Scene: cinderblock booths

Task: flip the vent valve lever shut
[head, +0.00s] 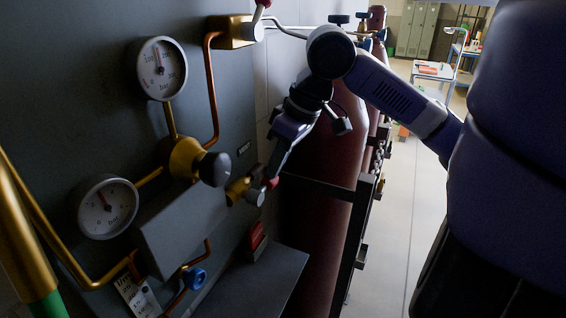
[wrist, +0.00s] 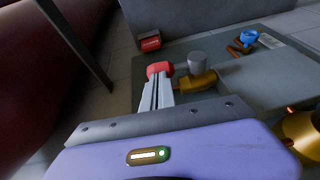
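The vent valve has a brass body (head: 238,190), a grey hub (head: 255,198) and a short lever with a red knob (head: 272,183). It sits on the dark panel below a small label that seems to read VENT. My gripper (head: 275,172) points down at the knob with its fingertips right at it. In the wrist view the two narrow fingers (wrist: 158,92) lie close together, and the red knob (wrist: 160,69) shows just past their tips. The knob looks wider than the fingers and not between them. I cannot tell whether they touch. The grey hub (wrist: 197,62) stands to the right.
Two gauges (head: 162,68) (head: 108,207), copper pipes and a black knob (head: 214,169) are on the panel to the left. Another brass valve (head: 230,32) is above. Dark red cylinders (head: 325,220) and a black rack (head: 358,235) stand close on the right.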

